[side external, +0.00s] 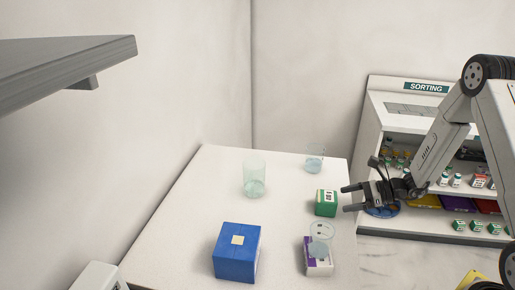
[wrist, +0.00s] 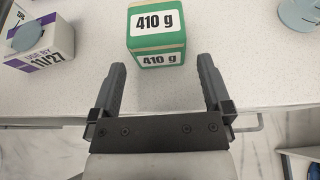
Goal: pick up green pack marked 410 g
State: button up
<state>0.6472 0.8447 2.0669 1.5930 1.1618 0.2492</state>
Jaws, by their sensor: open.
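The green pack (wrist: 155,40) marked 410 g stands on the white table, with white labels on its top and near side in the wrist view. It also shows in the side external view (side external: 326,203) near the table's right edge. My gripper (side external: 347,199) is open and empty, just to the right of the pack in the side external view. In the wrist view my gripper (wrist: 160,77) has its two fingers apart, pointing toward the pack. The pack lies just beyond the fingertips, roughly centred between them and not between the jaws.
A blue box (side external: 237,252), a clear glass (side external: 254,178) and another glass (side external: 314,158) are on the table (side external: 180,225). A sorting shelf (side external: 370,130) stands behind.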

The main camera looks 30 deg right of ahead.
aim_at(326, 202)
jog(key=shift+x, duration=0.9)
jog(key=shift+x, duration=2.55)
jog(key=shift+a, duration=0.15)
jog(key=shift+r, duration=0.1)
grip_shut()
jog(key=shift+r, duration=0.1)
